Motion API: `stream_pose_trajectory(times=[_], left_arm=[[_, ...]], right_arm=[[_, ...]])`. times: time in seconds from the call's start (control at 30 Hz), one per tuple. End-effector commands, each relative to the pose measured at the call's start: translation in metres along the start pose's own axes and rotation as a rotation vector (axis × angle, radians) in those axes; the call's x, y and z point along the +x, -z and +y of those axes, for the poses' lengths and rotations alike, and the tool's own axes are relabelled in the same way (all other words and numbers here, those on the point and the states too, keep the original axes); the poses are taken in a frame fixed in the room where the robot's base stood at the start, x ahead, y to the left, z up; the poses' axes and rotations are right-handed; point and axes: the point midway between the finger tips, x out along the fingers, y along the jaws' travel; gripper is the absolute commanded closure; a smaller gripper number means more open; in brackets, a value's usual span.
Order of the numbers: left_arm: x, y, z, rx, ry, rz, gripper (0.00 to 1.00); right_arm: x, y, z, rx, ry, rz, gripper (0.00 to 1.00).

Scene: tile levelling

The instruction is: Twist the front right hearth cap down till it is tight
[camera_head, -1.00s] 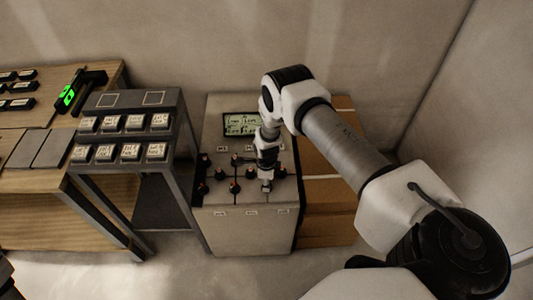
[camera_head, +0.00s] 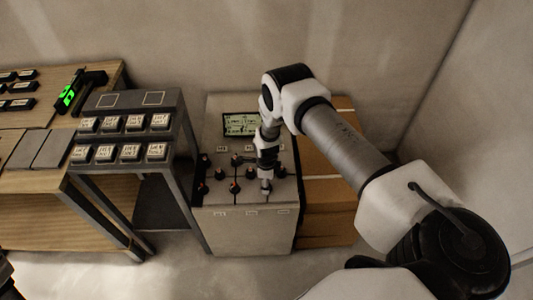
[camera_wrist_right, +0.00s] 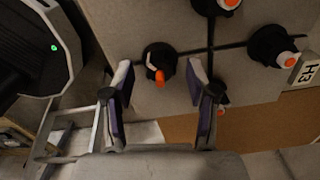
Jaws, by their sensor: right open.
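The tiled grey unit (camera_head: 221,222) stands in the middle of the head view, with several black caps with orange marks on its top. My right gripper (camera_head: 266,187) points down at the front right of that top. In the right wrist view my right gripper (camera_wrist_right: 163,88) is open, its two fingers apart. A black cap with an orange mark (camera_wrist_right: 158,62) shows between and just beyond the fingertips; I cannot tell whether they touch it. In the head view the gripper hides most of this spot.
Other caps stand close by, one at the right (camera_wrist_right: 270,45) near an H3 label (camera_wrist_right: 306,72), another partly behind a finger. A display (camera_head: 240,124) is at the unit's back. A rack of labelled blocks (camera_head: 180,120) stands left; cardboard boxes (camera_head: 328,205) lie right.

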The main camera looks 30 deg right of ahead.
Motion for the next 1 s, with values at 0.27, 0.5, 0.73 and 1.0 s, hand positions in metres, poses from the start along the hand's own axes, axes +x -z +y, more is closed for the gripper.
stream_pose_trajectory(times=[0.27,0.5,0.73,1.0], left_arm=[[0.000,0.000,0.000,0.000,0.000,0.000,0.60],[0.000,0.000,0.000,0.000,0.000,0.000,0.60],[0.000,0.000,0.000,0.000,0.000,0.000,0.60],[0.000,0.000,0.000,0.000,0.000,0.000,0.60]], right_arm=[[-0.059,-0.001,-0.001,0.001,0.002,-0.003,0.43],[-0.108,0.000,0.000,0.001,0.000,-0.001,0.43],[-0.116,0.000,0.000,0.001,-0.001,0.000,0.43],[-0.116,0.000,0.000,0.000,0.000,0.000,0.43]])
